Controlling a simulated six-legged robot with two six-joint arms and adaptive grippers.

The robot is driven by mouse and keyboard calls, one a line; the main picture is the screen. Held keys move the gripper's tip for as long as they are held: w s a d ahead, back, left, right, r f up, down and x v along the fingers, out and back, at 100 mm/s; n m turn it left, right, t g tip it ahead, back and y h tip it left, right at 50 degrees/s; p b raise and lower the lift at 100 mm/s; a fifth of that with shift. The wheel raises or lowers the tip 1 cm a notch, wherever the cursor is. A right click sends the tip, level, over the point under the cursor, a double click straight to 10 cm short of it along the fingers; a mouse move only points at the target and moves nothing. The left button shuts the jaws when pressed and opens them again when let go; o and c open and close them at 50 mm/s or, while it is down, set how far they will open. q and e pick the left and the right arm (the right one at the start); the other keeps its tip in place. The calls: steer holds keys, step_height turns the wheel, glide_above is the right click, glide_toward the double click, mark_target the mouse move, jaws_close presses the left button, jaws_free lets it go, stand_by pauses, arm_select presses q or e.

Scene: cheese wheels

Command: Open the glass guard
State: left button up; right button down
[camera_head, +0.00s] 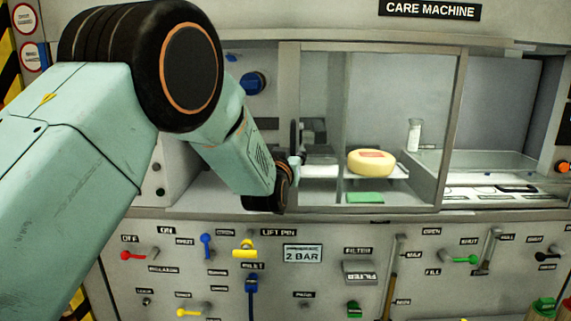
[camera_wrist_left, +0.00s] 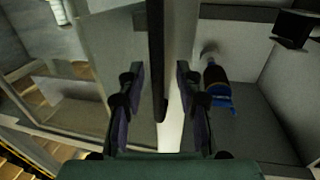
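The glass guard (camera_head: 452,130) is a framed clear pane across the middle of the machine's recess. A yellow cheese wheel (camera_head: 371,162) shows behind it on a small support. My left gripper (camera_head: 288,181) is at the guard's left frame edge, its fingers partly hidden by my wrist. In the left wrist view my left gripper (camera_wrist_left: 158,82) is open, one finger on each side of a dark upright bar (camera_wrist_left: 157,50), which looks like the guard's handle. Gaps show between the fingers and the bar. My right gripper is in neither view.
A panel of levers and labels lies below the recess, with a red lever (camera_head: 138,255) and a yellow one (camera_head: 245,250). A blue knob (camera_head: 252,83) is on the back wall left of the guard. A clear tray (camera_head: 490,165) is at the right.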

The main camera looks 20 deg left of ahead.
arm_select(q)
steer(key=s+d, duration=0.1)
steer(key=s, duration=1)
steer(key=shift+f, duration=0.1)
steer(key=s+a+f+g, duration=0.1)
steer(key=s+f+g, duration=0.3)
steer(key=f, duration=0.5)
steer(key=s+f+m+g+h, duration=0.1)
steer(key=s+f+g, duration=0.1)
steer(key=s+f, duration=0.6)
steer(key=s+a+f+g, duration=0.1)
steer(key=s+f+g, duration=0.25)
steer(key=f, duration=0.75)
steer(key=s+f+g, duration=0.2)
steer(key=s+f, duration=0.3)
steer(key=s, duration=0.5)
steer(key=s+f+g+b, duration=0.1)
steer(key=s+f+g, duration=0.2)
steer(key=s+f, duration=0.3)
steer(key=s+f+g+b, duration=0.1)
steer(key=s+f+g, duration=0.2)
steer(key=s, duration=1.1)
step_height(320, 180, down, 3)
steer(key=shift+f+h, duration=0.2)
steer(key=shift+h, duration=0.1)
steer(key=shift+r+g, duration=0.1)
steer(key=shift+g, duration=0.15)
